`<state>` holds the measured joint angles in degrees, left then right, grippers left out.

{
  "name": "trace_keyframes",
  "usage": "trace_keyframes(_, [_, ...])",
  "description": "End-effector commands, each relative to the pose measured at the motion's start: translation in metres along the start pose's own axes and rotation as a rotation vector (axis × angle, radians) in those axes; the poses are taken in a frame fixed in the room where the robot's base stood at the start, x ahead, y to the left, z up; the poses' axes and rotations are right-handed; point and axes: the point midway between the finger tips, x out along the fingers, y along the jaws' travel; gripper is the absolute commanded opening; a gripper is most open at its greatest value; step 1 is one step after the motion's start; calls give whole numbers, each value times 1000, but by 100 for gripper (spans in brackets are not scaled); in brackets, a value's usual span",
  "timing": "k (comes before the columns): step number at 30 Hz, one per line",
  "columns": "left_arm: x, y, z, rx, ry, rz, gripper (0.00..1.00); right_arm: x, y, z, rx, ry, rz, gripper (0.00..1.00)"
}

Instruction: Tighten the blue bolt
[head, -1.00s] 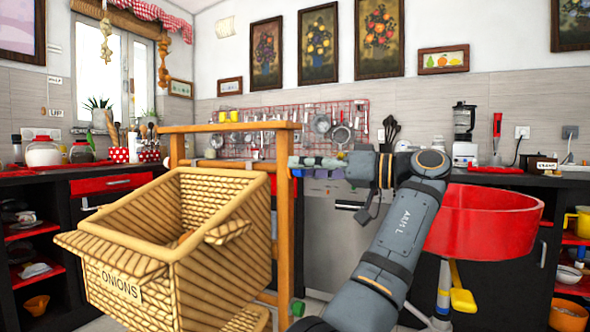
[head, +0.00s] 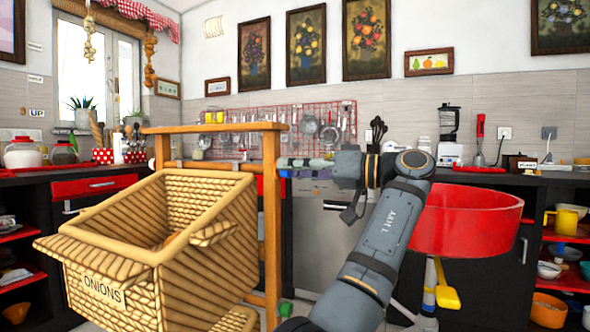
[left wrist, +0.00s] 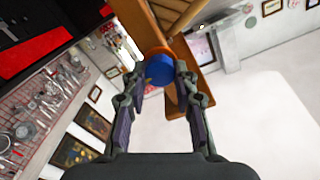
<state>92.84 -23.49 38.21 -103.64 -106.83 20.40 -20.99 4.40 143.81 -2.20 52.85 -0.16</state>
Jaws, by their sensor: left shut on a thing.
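The blue bolt (left wrist: 157,71) shows in the left wrist view as a round blue head against a wooden post (head: 272,220). An orange edge shows behind it. My left gripper (head: 288,165) reaches in from the right to the upper part of the post in the head view. In the left wrist view its two fingers stand on either side of the bolt head, shut on it. In the head view the bolt is mostly hidden by the fingers. My right gripper is not in view.
A wicker basket (head: 110,238) labelled ONIONS hangs tilted out left of the post. A red round tub (head: 465,222) stands right of my left arm. A red utensil grid (head: 345,112) hangs on the wall behind. Counters line the back.

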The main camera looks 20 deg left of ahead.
Motion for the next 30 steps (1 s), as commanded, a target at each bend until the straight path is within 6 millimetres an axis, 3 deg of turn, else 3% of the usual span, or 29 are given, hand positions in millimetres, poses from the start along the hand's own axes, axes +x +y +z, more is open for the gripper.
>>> trace_keyframes(30, [0, 3, 2, 912, 1, 0, 0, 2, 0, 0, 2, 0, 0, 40])
